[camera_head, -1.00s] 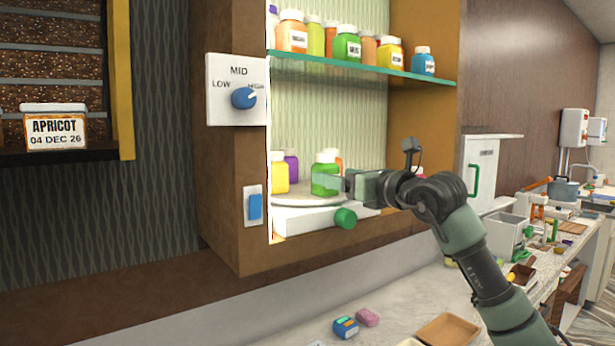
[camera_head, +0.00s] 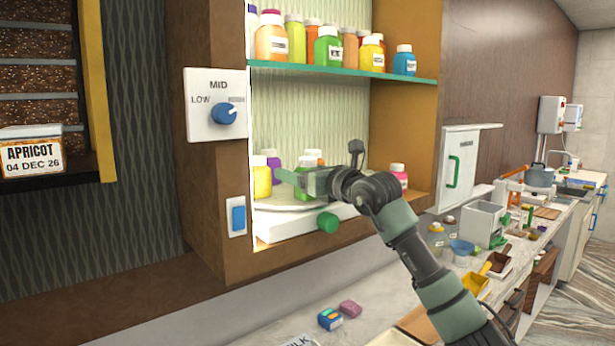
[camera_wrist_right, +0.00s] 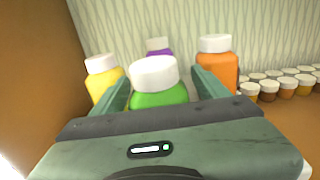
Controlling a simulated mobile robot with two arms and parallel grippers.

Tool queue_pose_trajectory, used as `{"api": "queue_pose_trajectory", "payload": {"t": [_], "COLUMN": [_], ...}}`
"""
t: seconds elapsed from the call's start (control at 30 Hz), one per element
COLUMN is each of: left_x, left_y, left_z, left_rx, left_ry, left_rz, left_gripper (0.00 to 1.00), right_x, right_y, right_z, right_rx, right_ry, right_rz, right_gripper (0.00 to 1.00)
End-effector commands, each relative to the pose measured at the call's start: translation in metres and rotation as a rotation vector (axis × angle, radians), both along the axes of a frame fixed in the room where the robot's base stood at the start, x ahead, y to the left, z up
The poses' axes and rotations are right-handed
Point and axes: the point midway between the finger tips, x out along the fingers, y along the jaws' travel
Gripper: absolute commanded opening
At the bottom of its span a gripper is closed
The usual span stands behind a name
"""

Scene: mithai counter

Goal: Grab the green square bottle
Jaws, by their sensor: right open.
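The green square bottle (camera_wrist_right: 158,97) with a white cap stands between the two fingers of my right gripper (camera_wrist_right: 160,78) in the right wrist view. The fingers are open, one on each side of it; I cannot tell whether either touches it. In the head view the right gripper (camera_head: 290,178) reaches into the lower shelf bay from the right and hides most of the green bottle (camera_head: 305,161). My left gripper is not in view.
A yellow bottle (camera_wrist_right: 103,80), a purple bottle (camera_wrist_right: 158,50) and an orange bottle (camera_wrist_right: 217,70) stand close around it. A glass shelf (camera_head: 340,71) with several bottles is above.

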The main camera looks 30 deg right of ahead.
Motion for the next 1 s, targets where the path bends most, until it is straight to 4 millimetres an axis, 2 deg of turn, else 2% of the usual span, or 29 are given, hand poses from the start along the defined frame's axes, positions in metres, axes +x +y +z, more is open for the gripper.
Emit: {"api": "queue_pose_trajectory", "payload": {"t": [0.07,0.1,0.3,0.37,0.77,1.0], "left_x": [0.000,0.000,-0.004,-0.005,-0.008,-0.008], "left_y": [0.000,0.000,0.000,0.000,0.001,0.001], "left_z": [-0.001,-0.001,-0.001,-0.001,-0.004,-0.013], "left_rx": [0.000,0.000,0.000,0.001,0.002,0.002], "left_ry": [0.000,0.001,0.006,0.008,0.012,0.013], "left_rz": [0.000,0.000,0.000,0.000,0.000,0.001], "left_gripper": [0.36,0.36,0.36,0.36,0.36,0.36], "right_x": [0.000,0.000,0.000,0.000,-0.001,-0.001], "right_y": [0.000,0.000,0.000,0.000,0.000,0.001], "right_z": [0.000,0.000,0.000,0.000,0.009,0.045], "right_rx": [0.000,0.000,0.000,0.000,0.001,0.002], "right_ry": [0.000,0.000,0.000,0.000,-0.004,-0.007], "right_rz": [0.000,0.000,0.001,0.001,0.001,0.002], "right_gripper": [0.75,0.69,0.13,0.00,0.00,0.00]}}
